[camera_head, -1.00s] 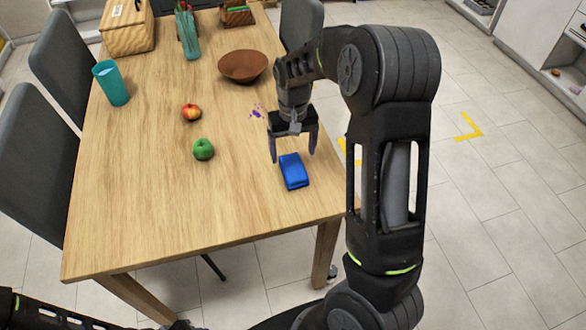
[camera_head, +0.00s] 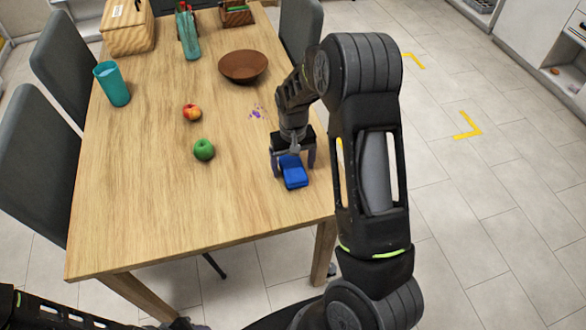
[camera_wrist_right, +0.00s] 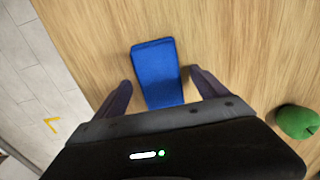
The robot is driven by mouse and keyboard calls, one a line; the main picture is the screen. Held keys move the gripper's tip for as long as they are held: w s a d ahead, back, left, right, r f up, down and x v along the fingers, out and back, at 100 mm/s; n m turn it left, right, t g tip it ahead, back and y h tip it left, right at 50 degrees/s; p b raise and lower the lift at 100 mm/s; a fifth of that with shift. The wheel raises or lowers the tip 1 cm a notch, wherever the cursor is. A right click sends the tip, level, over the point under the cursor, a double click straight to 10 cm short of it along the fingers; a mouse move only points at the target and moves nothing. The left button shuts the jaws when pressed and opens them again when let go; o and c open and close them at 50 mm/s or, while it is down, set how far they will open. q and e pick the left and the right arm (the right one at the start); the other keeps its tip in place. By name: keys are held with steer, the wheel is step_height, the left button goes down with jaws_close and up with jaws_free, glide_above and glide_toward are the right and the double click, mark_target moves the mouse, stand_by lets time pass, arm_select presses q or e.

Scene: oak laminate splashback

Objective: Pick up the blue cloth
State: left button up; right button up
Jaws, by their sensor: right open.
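The blue cloth (camera_head: 294,173) is a small folded block lying on the wooden table near its right front corner. It also shows in the right wrist view (camera_wrist_right: 156,70), with its near end close to the gripper body. My right gripper (camera_head: 294,168) is low over the cloth, with one finger on each side of it. In the right wrist view the right gripper (camera_wrist_right: 162,92) is open, with a gap visible between each finger and the cloth. My left gripper is not in view; only part of my left arm shows at the lower left.
A purple stain (camera_head: 257,112) lies beyond the cloth. The front left tabletop is clear.

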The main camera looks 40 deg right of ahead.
mark_target(293, 167)
stand_by(0.5)
steer(key=c, duration=1.4)
steer(key=shift+c, duration=0.2)
steer(key=shift+r, duration=0.1)
step_height(293, 167, up, 10)
steer(key=b, duration=0.1)
